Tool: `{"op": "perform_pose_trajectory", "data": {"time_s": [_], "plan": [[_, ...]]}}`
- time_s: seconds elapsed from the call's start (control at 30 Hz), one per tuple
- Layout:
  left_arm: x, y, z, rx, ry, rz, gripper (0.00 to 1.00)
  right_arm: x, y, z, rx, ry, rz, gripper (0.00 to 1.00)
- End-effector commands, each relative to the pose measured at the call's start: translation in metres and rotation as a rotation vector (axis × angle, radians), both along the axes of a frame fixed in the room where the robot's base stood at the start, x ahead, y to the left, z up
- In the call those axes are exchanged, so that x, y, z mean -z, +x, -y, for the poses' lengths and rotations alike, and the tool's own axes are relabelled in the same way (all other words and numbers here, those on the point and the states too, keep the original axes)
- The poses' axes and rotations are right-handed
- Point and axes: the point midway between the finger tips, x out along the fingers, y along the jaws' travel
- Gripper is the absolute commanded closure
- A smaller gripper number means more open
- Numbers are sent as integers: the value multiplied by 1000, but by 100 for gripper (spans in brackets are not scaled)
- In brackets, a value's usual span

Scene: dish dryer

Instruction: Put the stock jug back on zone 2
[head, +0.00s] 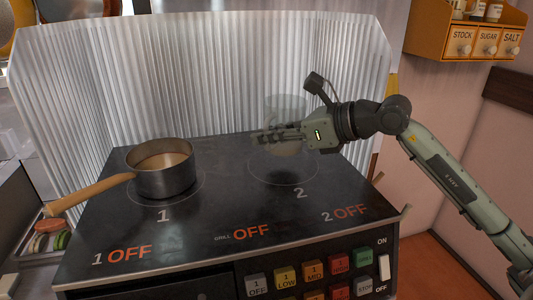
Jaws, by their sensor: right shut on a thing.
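The stock jug (286,103) is a clear, see-through vessel that shows faintly behind my right gripper (262,137). My right gripper reaches in from the right and is shut on the jug. The gripper hides part of the jug's middle. The jug looks upright, over or just behind the ring of zone 2 (283,177). I cannot tell whether its base touches the stove top. My left gripper is not in view.
A metal pot (165,180) with brownish contents stands on zone 1, its wooden handle pointing left. A corrugated metal splash guard (200,80) closes off the stove's back. Coloured buttons (314,269) line the front. A drawer shelf (465,35) hangs at upper right.

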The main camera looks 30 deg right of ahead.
Motion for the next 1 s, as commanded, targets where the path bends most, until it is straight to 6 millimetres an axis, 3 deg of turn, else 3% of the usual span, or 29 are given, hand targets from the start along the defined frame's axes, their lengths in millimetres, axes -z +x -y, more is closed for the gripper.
{"op": "perform_pose_trajectory", "data": {"time_s": [0.33,0.77,0.8,0.97,1.0], "plan": [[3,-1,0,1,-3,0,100,38,0,0,1,2,0,100],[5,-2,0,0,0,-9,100,42,0,0,0,0,2,100],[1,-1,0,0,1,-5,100,42,0,0,0,0,0,90],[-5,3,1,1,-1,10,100,42,0,0,0,0,0,70],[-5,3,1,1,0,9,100,42,0,0,0,0,0,70]]}}
